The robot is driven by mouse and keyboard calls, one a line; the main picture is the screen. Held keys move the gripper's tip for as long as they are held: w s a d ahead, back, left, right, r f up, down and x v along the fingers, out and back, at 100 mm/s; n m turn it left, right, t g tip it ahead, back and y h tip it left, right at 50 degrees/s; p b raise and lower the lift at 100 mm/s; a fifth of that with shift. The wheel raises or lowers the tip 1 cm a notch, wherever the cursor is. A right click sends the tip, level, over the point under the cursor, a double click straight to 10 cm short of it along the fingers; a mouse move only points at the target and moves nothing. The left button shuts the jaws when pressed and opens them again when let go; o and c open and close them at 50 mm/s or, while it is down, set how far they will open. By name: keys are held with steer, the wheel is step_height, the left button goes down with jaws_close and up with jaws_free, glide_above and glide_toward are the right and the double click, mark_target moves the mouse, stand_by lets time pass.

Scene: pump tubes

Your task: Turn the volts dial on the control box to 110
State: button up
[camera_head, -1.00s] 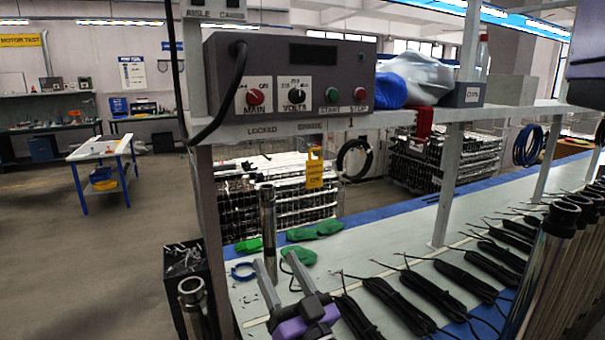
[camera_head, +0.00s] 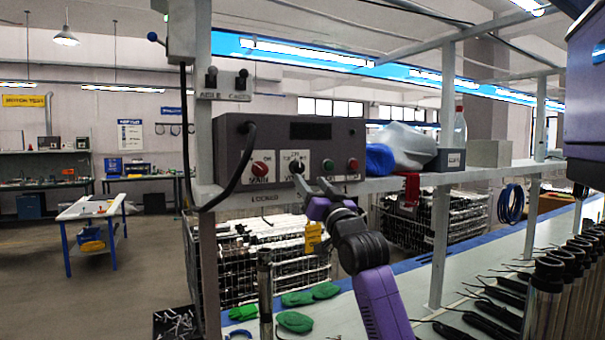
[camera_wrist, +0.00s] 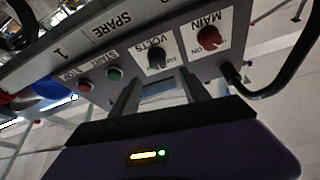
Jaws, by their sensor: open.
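The grey control box (camera_head: 232,145) stands on the shelf in the head view. Its black volts dial (camera_head: 297,167) sits on a white plate between the red MAIN knob (camera_head: 260,170) and the green START button (camera_head: 327,165). My gripper (camera_head: 311,184) is raised just below and in front of the dial, open and empty. In the wrist view the box appears upside down. The volts dial (camera_wrist: 157,58) lies between and just beyond my two fingertips (camera_wrist: 160,76), apparently not touched. The dial's numbers are too small to read surely.
The red STOP button (camera_head: 352,165) is right of START. A black cable (camera_head: 240,172) loops from the box's left side. A blue and clear bag (camera_head: 400,148) and a small grey bin (camera_head: 449,160) stand right of the box. The shelf edge (camera_head: 385,186) runs beneath.

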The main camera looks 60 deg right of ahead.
mark_target(300, 170)
steer(key=shift+f+p+x, duration=0.15)
steer(key=shift+p+x, duration=0.65)
steer(key=shift+x, duration=1.15)
steer(key=shift+f+p+x, duration=0.2)
steer(key=shift+p+x, duration=0.55)
steer(key=shift+x, duration=1.25)
steer(key=shift+d, duration=0.15)
jaws_close()
